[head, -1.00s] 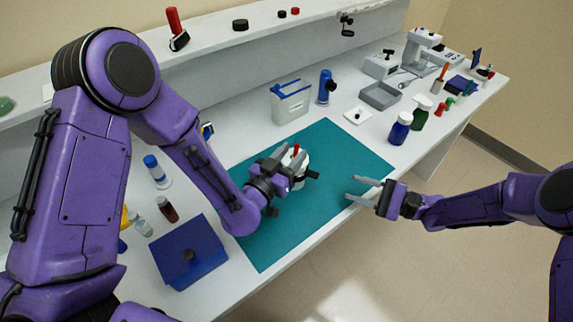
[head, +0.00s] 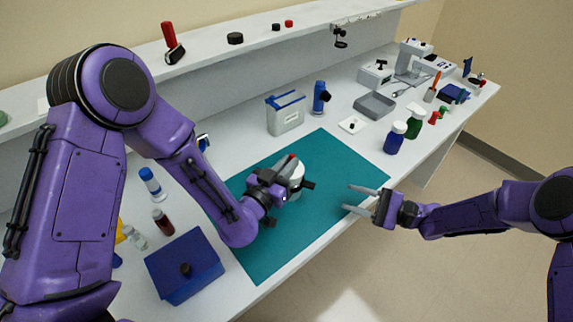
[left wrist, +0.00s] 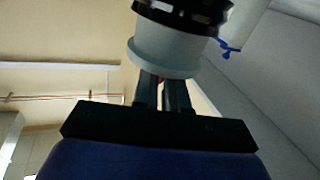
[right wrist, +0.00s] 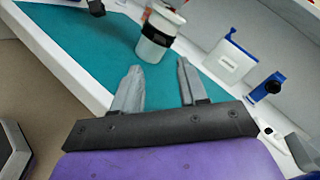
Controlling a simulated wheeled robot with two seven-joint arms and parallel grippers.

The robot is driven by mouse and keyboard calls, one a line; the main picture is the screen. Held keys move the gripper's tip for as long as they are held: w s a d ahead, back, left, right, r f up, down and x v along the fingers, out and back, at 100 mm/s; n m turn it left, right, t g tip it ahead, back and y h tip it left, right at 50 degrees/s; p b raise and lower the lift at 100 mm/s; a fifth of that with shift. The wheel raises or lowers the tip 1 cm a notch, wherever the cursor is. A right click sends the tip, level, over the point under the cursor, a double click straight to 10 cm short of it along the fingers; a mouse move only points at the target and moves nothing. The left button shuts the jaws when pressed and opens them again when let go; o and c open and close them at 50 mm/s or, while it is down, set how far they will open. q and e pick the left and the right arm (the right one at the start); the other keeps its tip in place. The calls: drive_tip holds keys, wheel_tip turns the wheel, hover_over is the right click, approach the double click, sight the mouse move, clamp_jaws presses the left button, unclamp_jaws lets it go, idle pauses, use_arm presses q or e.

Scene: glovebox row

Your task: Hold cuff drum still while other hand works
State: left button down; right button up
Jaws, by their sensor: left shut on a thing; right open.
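The cuff drum (head: 296,174) is a white cylinder over the teal mat (head: 338,170). A black band rings it, seen in the right wrist view (right wrist: 148,50). My left gripper (head: 288,182) is shut on the drum, and its arm hides part of it. In the left wrist view the two close fingers (left wrist: 162,92) meet the drum's pale rim (left wrist: 165,60). Whether the drum touches the mat is unclear. My right gripper (head: 362,200) is open and empty, to the right of the drum near the mat's front edge. Its spread fingers (right wrist: 158,88) point toward the drum with a gap.
A blue box (head: 184,265) stands left of the mat, with small bottles (head: 162,222) behind it. A white container with a blue lid (head: 285,115) and a blue device (head: 320,98) stand behind. Bottles (head: 396,138) stand at right. The mat's right half is clear.

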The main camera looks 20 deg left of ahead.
idle(0.4)
drive_tip(key=shift+c, duration=0.8)
drive_tip(key=shift+w+d+f+n, duration=0.1)
drive_tip(key=shift+w+d+n, duration=0.05)
drive_tip(key=shift+w+n, duration=0.35)
drive_tip(key=w+n+g, duration=0.1)
drive_tip(key=n, duration=0.1)
drive_tip(key=w+n+g, duration=0.1)
drive_tip(key=n, duration=0.2)
drive_tip(key=w+n+g, duration=0.1)
drive_tip(key=n, duration=0.1)
drive_tip(key=shift+w+d+n+g+y, duration=0.3)
drive_tip(key=shift+w+d+n+g, duration=0.1)
drive_tip(key=shift+w+n+g, duration=0.2)
drive_tip(key=shift+n+g, duration=0.4)
drive_tip(key=shift+n, duration=0.6)
drive_tip(key=n, duration=0.1)
drive_tip(key=n+g, duration=0.2)
drive_tip(key=shift+a+r+h, duration=0.2)
drive_tip(key=shift+r+h, duration=0.05)
drive_tip(key=shift+h, duration=0.15)
drive_tip(key=shift+f+n, duration=0.1)
drive_tip(key=shift+n, duration=0.2)
drive_tip(key=x, duration=1.1)
drive_tip(key=shift+s+a+f, duration=0.15)
drive_tip(key=shift+s+a, duration=0.1)
drive_tip(key=shift+a, duration=0.05)
